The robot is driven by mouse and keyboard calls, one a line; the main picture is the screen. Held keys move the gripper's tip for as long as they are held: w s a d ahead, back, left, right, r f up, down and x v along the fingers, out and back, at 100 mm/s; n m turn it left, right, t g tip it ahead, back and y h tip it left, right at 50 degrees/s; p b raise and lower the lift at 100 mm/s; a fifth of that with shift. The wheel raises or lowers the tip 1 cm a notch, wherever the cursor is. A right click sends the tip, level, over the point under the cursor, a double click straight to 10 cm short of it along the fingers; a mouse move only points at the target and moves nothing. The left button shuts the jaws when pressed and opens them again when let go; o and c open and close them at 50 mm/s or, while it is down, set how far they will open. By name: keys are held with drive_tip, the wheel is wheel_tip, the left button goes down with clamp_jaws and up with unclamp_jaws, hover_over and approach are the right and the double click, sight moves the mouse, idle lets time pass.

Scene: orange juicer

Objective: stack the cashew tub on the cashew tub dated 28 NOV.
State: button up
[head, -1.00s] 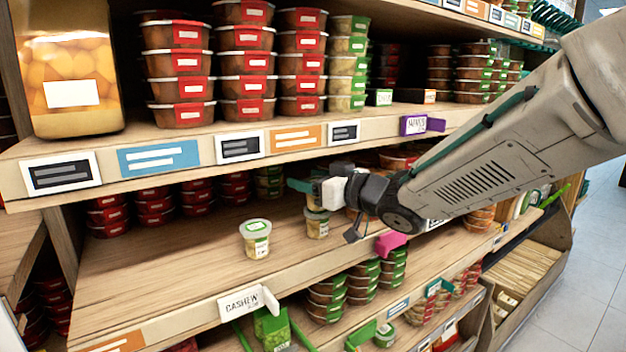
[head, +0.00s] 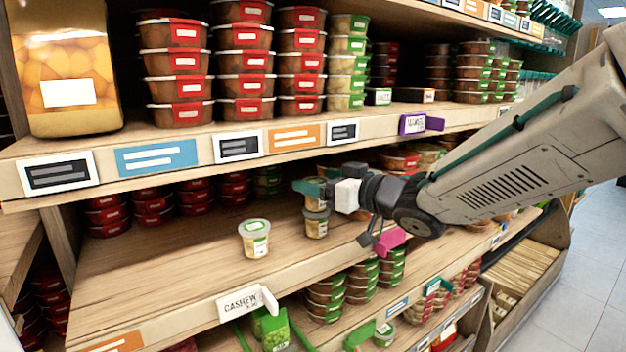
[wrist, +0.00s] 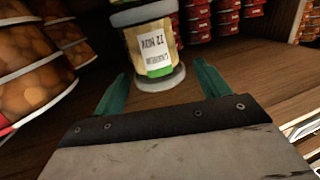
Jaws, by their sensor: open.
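Two cashew tubs with pale contents stand stacked on the middle shelf, one upper tub (head: 316,203) on a lower tub (head: 316,228). In the wrist view, which sees them inverted, the upper tub (wrist: 152,48) has a label that seems to read 22 NOV, and only part of the lower tub (wrist: 143,13) shows. The lower tub's date is not readable. My gripper (head: 312,188) is open at the upper tub, its teal fingertips (wrist: 161,72) on either side of the lid with gaps. Another tub (head: 255,240) with a green-and-white lid stands alone to the left; its date is unreadable.
A CASHEW sign (head: 240,302) is on the shelf edge, and a pink tag (head: 389,242) is below my wrist. The upper shelf (head: 300,125) is close above my gripper. Bare shelf (head: 170,265) lies left of the lone tub. Red-labelled tubs (wrist: 232,15) stand behind.

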drive_tip(key=v, duration=0.9)
drive_tip(key=s+d+f+m+h, duration=0.2)
drive_tip(key=d+m+h, duration=0.2)
drive_tip(key=d+h, duration=0.4)
drive_tip(key=s+d+f+m+h, duration=0.2)
drive_tip(key=d+m+h, duration=0.3)
drive_tip(key=d, duration=0.4)
drive_tip(key=s+f+g, duration=0.3)
drive_tip(key=s+g, duration=0.2)
drive_tip(key=s, duration=0.6)
drive_tip(key=s+f+g, duration=0.3)
drive_tip(key=s+g, duration=0.2)
drive_tip(key=s, duration=0.7)
drive_tip(key=shift+d+f+m, duration=0.3)
drive_tip(key=shift+d+f, duration=0.1)
drive_tip(key=shift+d, duration=0.1)
